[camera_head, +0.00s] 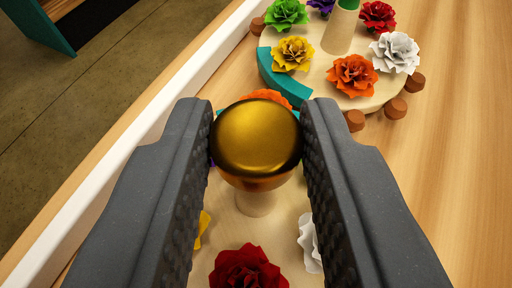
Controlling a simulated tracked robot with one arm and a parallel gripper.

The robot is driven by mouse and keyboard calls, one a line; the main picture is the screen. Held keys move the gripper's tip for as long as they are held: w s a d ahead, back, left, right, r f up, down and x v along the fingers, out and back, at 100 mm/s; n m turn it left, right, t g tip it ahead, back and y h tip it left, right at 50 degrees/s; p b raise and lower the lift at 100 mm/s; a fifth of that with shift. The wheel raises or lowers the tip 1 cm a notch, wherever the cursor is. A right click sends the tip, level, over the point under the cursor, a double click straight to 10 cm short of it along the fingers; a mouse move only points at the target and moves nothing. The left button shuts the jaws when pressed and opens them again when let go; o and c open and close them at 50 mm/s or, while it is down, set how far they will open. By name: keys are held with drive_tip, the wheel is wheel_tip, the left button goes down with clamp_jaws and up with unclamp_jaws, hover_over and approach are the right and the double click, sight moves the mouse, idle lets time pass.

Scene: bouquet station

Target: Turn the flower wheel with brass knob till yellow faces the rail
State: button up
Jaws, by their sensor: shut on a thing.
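The brass knob (256,137) stands on a pale post above the near flower wheel (256,225). My gripper (256,145) is shut on the knob, with one finger against each side. On this wheel a red flower (248,270) is nearest, a white flower (308,243) is at the right, and a yellow flower (202,229) is at the left. The yellow one is mostly hidden by my left finger. An orange flower (265,95) shows just behind the knob, and a bit of purple shows left of it. A white rail (130,112) runs along the left.
A second flower wheel (325,88) stands farther back, with a green-topped post (342,27), several flowers, a teal arc (284,80) at its left and brown pegs (396,109) around its rim. Bare wooden table (455,160) lies to the right. Floor shows beyond the rail.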

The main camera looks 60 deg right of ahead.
drive_tip(key=shift+w+r+b, duration=0.1)
drive_tip(key=shift+r+b, duration=0.05)
drive_tip(key=shift+b, duration=0.15)
idle(0.5)
drive_tip(key=o, duration=1)
drive_tip(key=shift+a, duration=0.1)
drive_tip(key=b+v, duration=0.1)
drive_tip(key=v, duration=1.2)
drive_tip(key=shift+a+b, duration=0.3)
drive_tip(key=shift+b, duration=0.1)
